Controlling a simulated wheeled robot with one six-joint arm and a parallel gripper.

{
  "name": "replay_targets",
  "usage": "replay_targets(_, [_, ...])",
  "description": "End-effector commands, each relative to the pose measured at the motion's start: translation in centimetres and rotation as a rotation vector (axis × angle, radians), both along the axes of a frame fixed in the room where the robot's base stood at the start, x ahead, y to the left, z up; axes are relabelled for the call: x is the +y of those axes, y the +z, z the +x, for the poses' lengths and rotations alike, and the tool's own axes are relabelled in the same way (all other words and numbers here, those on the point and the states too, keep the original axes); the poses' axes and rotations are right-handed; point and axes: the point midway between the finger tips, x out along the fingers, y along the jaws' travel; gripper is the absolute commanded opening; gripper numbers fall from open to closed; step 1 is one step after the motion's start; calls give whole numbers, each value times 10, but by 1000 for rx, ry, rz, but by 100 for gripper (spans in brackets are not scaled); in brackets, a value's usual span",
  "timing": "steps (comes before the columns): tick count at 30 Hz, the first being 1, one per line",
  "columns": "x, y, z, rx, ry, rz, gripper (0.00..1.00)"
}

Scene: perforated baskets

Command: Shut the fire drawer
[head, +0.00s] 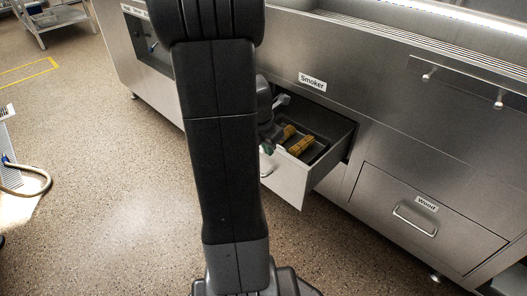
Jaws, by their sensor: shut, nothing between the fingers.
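A steel drawer (285,184) stands pulled out below the "Smoker" label in the head view. It holds yellowish blocks (301,145), and any label on its front is hidden by my arm; I take it as the fire drawer. My gripper (267,149) is mostly hidden behind my arm, at the left side of the open drawer near its front. What shows of it is shut and holds nothing. I cannot tell whether it touches the drawer front.
A shut drawer labelled "Wood" (428,207) with a bar handle is at the right. The steel counter (345,60) runs above both drawers. The speckled floor (110,200) is open at the left. A hose (35,183) and a white unit stand at the far left.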

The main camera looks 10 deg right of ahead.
Motion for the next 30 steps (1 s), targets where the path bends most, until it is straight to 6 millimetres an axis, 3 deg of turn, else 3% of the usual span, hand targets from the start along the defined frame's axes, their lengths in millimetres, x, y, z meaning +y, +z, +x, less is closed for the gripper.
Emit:
replay_targets(11, [-2, 1, 1, 1, -1, 0, 0])
replay_targets(16, [-15, 4, 11, 3, -4, 0, 0])
replay_targets(30, [-102, 8, 78, 2, -5, 0, 0])
